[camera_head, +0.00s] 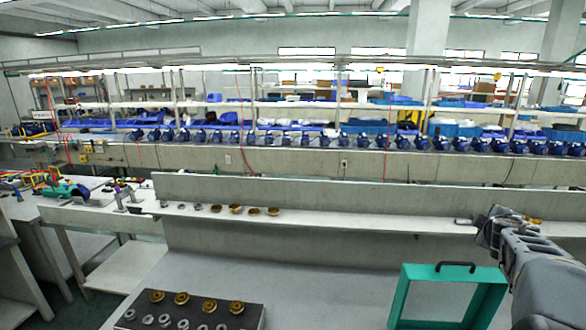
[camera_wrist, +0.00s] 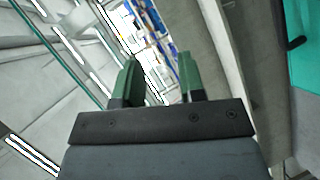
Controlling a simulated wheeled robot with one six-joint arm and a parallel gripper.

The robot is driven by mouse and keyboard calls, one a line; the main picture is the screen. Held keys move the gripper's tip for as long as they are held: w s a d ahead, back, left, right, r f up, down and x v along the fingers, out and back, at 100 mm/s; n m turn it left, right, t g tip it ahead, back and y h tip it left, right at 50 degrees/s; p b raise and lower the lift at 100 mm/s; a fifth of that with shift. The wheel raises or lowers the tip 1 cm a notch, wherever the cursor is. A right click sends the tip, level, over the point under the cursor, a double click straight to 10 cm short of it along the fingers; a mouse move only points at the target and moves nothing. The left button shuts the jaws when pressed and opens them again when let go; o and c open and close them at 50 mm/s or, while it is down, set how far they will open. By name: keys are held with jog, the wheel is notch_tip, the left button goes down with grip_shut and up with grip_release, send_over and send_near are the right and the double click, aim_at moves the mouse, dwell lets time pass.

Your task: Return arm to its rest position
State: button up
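My gripper (camera_wrist: 159,75) shows in the wrist view with its two green fingers apart and nothing between them. The wrist is tilted, so the ceiling lights and the long shelf line appear slanted behind the fingers. In the head view my folded grey arm is at the right edge, above the bench and beside the green frame (camera_head: 398,297). The fingertips cannot be made out clearly in the head view.
A dark tray (camera_head: 250,318) holding brass and grey metal parts lies on the bench (camera_head: 330,290) at the front left. Several small parts sit on the raised ledge (camera_head: 350,220) behind. The green frame with a black handle stands near my arm. The bench middle is clear.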

jog(key=s+a+f+m+g+y+b, duration=0.1)
jog(key=s+a+f+m+g, duration=0.6)
jog(key=s+a+f+m, duration=0.45)
jog(key=s+a+f+n+y, duration=0.1)
jog(key=s+a+f+y, duration=0.1)
jog(key=a, duration=0.8)
jog(key=s+a+f+n+y+b, duration=0.1)
jog(key=s+a+y, duration=0.3)
jog(key=a, duration=0.6)
jog(key=shift+s+a+f+n+y+b, duration=0.15)
jog(key=shift+s+f+n+y+b, duration=0.2)
jog(key=shift+s, duration=0.65)
